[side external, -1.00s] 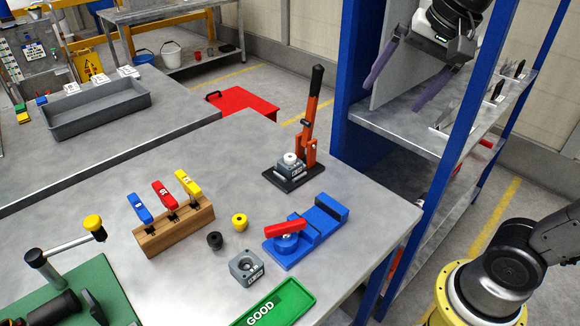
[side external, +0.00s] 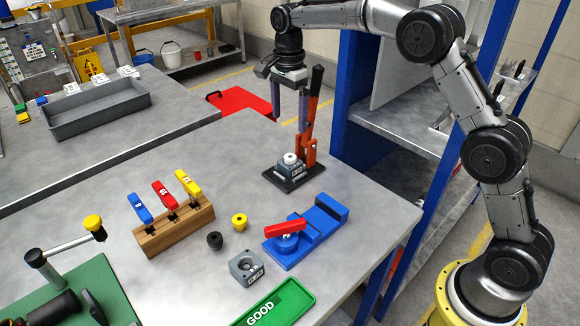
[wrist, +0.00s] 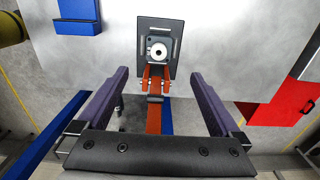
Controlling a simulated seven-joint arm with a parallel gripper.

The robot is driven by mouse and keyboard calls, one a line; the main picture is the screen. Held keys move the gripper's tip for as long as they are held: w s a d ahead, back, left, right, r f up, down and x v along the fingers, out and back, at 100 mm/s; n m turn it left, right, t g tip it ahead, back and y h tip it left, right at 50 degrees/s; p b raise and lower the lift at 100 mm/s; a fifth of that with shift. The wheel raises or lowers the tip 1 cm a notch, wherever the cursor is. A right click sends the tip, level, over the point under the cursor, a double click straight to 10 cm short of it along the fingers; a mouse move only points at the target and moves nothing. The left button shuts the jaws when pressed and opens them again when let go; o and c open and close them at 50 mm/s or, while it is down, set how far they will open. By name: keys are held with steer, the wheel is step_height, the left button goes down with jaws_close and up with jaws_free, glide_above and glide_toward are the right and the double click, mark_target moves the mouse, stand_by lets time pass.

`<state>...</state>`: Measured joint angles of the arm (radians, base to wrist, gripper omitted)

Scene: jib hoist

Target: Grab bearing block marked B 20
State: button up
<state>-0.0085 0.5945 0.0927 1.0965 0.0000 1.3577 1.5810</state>
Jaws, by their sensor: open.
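One grey bearing block (side external: 246,267) lies on the table beside the green tray, its round bore facing up. Another grey block (side external: 290,166) sits on the dark base of the orange lever press, with a white round piece on top. It also shows in the wrist view as a block (wrist: 158,48). Block markings are too small to read, so I cannot tell which is B 20. My gripper (side external: 289,117) is open and empty, fingers pointing down, above and behind the press. In the wrist view my gripper (wrist: 157,76) has the orange lever between and beyond its purple fingers.
The orange press lever (side external: 312,115) stands upright close to my fingers. A blue fixture with red handle (side external: 327,222), a wooden rack (side external: 178,230) and a green GOOD tray (side external: 285,305) occupy the table. The blue shelf (side external: 357,85) stands to the right.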

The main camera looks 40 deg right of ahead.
mark_target(290, 156)
step_height(290, 156, down, 13)
steer(key=shift+s+d+f, duration=0.1)
steer(key=shift+s+f, duration=0.05)
steer(key=shift+f, duration=0.05)
steer(key=c, duration=1.6)
steer(key=shift+r, duration=0.15)
